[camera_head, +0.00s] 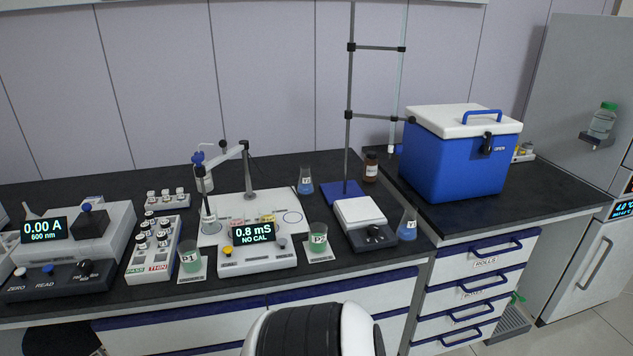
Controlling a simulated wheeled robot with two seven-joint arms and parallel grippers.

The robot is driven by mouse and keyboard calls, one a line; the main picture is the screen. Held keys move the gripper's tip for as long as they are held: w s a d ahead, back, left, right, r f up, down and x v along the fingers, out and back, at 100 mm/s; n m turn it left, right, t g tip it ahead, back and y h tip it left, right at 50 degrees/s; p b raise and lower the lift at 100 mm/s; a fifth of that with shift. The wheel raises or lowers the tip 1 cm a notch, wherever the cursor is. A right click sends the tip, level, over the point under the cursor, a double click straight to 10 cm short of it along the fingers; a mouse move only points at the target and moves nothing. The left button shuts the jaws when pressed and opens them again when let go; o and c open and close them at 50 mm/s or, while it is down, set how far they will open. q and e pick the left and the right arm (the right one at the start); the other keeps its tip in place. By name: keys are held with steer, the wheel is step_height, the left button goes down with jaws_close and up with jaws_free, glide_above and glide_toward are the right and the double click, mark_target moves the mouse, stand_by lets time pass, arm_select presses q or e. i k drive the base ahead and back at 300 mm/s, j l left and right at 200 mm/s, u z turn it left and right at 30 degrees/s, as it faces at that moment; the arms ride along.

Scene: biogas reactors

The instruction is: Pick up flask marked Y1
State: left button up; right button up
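Two conical flasks with blue liquid stand upright on the dark bench. One flask (305,186) is behind the conductivity meter, left of the stand's blue base. The other flask (407,230) stands near the front right corner of the bench, right of the balance. Both carry small labels beginning with Y; the digits are too small to read surely, so I cannot tell which is Y1. Neither gripper is in view. A white and black part of my own body shows at the bottom middle.
A conductivity meter (253,256) sits between beakers P1 (190,263) and P2 (318,242). A balance (361,211) and tall stand (348,130) are close to the flasks. A blue cooler (455,168) is on the right counter. A brown bottle (371,167) stands behind.

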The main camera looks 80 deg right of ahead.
mark_target(406, 231)
steer(key=z, duration=0.5)
steer(key=k+j+z, duration=0.1)
steer(key=z, duration=0.85)
steer(key=k+z, duration=0.1)
steer(key=z, duration=0.85)
steer(key=k+z, duration=0.1)
steer(key=z, duration=0.4)
